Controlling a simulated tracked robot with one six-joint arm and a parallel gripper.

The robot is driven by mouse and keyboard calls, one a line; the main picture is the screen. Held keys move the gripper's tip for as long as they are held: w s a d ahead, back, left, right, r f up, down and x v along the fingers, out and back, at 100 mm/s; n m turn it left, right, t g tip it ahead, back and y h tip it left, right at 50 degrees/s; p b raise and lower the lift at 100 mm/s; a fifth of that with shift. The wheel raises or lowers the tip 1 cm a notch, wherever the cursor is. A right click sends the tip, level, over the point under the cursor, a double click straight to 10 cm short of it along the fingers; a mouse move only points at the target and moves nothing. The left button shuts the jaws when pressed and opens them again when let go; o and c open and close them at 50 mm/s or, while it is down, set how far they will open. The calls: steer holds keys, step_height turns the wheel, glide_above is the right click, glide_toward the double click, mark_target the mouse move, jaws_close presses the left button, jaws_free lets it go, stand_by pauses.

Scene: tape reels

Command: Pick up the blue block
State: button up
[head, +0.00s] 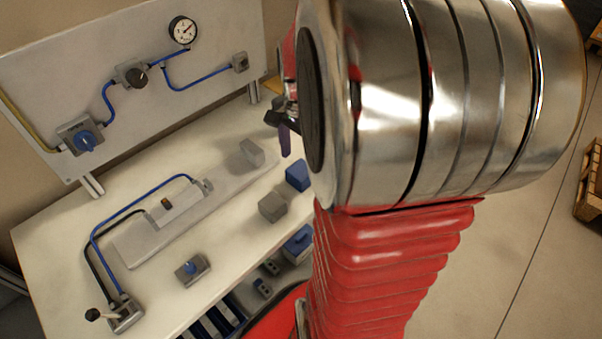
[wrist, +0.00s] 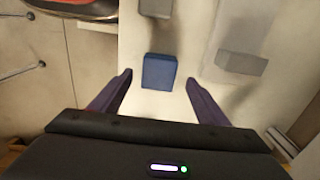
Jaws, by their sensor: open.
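The blue block (head: 298,176) stands on the pale tabletop (head: 52,236), near its right part in the head view, just left of my arm. In the wrist view the blue block (wrist: 159,71) lies beyond and between the two dark purple fingertips of my gripper (wrist: 158,78). The fingers are spread wide, with nothing between them touching either one. In the head view my gripper (head: 284,128) is mostly hidden behind my arm; one purple finger shows above and left of the block.
A grey block (head: 272,207) stands close to the blue one. Another grey block (head: 252,153) sits on a flat grey plate (head: 135,250). A panel (head: 50,80) with a gauge (head: 183,30) rises behind the table. A lever box (head: 126,314) and a blue-knobbed box (head: 192,269) stand at the front.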

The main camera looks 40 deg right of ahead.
mark_target(301, 169)
steer(key=shift+f, duration=2.55)
steer(key=shift+c, duration=0.6)
steer(key=c, duration=1.2)
steer(key=shift+o, duration=0.2)
steer(key=shift+r, duration=0.15)
step_height(301, 169, up, 10)
steer(key=shift+f, duration=0.1)
